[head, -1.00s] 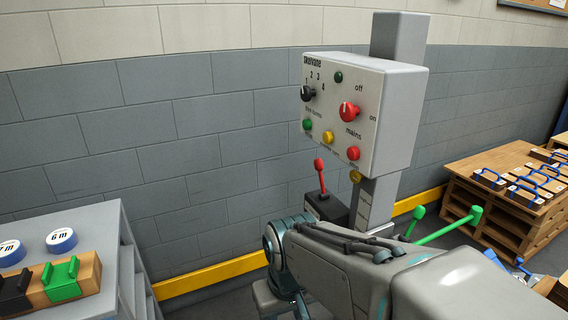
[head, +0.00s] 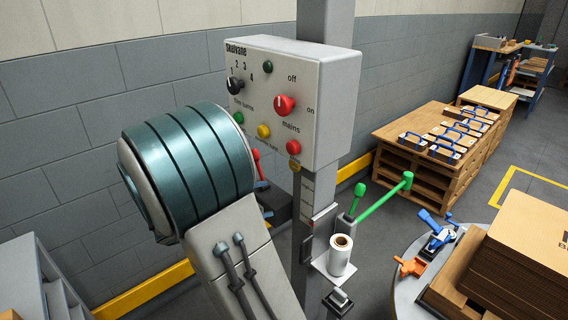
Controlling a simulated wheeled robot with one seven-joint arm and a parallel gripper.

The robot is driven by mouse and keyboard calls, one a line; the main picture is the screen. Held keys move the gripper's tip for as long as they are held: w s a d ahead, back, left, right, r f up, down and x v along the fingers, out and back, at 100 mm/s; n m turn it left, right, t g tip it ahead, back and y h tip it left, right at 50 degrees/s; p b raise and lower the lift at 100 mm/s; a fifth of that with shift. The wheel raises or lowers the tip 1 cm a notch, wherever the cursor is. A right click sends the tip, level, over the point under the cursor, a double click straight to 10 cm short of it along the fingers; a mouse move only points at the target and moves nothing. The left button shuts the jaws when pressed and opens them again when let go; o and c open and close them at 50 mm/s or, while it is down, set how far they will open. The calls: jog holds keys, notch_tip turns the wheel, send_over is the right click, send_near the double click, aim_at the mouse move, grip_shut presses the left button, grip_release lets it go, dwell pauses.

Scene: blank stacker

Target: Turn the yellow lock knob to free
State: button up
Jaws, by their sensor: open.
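A small yellow knob (head: 294,166) sits on the grey post just under the control box, at the box's lower edge. It is too small to tell which way it is turned. The control box (head: 318,110) carries a black selector dial (head: 235,86), a red mains knob (head: 284,105), green and red buttons, and a yellow button (head: 263,131). My arm fills the left foreground, in front of the box's left side. My gripper is not in view.
A red-tipped lever (head: 256,155) is partly hidden behind my arm. Green-handled levers (head: 385,196) and a white roll (head: 342,255) stand right of the post.

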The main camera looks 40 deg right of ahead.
aim_at(293, 165)
jog(key=w+d, duration=0.1)
jog(key=d, duration=0.3)
jog(key=w+d+r+n+t+h, duration=0.1)
jog(key=w+d, duration=0.1)
jog(key=d, duration=0.3)
jog(key=w+d+h, duration=0.1)
jog(key=d, duration=0.3)
jog(key=shift+w+d+r+t+b, duration=0.15)
jog(key=shift+w+r+t+b, duration=0.15)
jog(key=shift+w+r+t, duration=0.1)
jog(key=shift+n, duration=0.3)
jog(key=c, duration=1)
